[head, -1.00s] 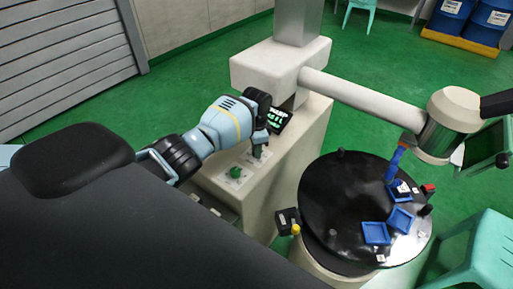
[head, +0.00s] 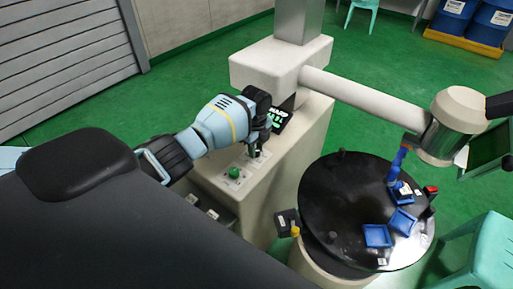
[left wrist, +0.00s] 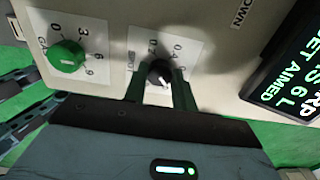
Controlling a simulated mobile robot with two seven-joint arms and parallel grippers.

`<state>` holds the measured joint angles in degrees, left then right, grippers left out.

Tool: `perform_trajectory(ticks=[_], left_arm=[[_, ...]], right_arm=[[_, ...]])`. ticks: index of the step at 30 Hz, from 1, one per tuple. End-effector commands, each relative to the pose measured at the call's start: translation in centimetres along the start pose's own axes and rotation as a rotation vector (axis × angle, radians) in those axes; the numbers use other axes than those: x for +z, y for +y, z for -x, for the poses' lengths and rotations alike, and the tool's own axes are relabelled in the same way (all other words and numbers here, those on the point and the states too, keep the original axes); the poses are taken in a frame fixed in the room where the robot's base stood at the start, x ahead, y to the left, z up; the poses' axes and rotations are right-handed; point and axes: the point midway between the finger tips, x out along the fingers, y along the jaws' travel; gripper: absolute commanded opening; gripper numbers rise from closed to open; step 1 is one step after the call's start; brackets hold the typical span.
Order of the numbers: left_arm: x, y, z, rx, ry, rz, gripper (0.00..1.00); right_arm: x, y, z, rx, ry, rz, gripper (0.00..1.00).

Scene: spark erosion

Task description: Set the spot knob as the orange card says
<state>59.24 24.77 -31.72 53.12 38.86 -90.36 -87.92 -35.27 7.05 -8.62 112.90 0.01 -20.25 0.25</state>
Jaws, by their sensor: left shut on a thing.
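The spot knob is a small dark knob (left wrist: 160,72) on a white scale plate in the left wrist view. A white mark shows on it, but I cannot read its setting surely. My left gripper (left wrist: 161,92) has a dark green finger on each side of the knob and is shut on it. In the head view the left gripper (head: 256,150) reaches down to the cream console top and mostly hides the knob. A green knob (left wrist: 66,55) on its own numbered plate is beside it, also in the head view (head: 234,172). No orange card shows clearly.
A black display (left wrist: 290,70) with green text stands close to the gripper. A round black table (head: 340,210) with blue trays (head: 377,235) is to the right, under a thick cream machine arm (head: 360,98). Green floor is open behind.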

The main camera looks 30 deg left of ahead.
Motion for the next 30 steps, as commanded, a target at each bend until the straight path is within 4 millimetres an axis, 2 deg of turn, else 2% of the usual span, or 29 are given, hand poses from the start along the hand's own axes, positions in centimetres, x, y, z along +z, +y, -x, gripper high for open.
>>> perform_trajectory(ticks=[18, 30], left_arm=[[0.0, 0.1, -0.2, 0.003, 0.001, -0.575, 0.04], [-0.1, 0.1, -0.2, 0.002, 0.003, -0.829, 0.04]], right_arm=[[1.9, -0.6, -0.3, -0.006, -0.034, -0.021, 0.00], [2.7, -0.7, -0.5, -0.008, -0.048, -0.021, 0.00]])
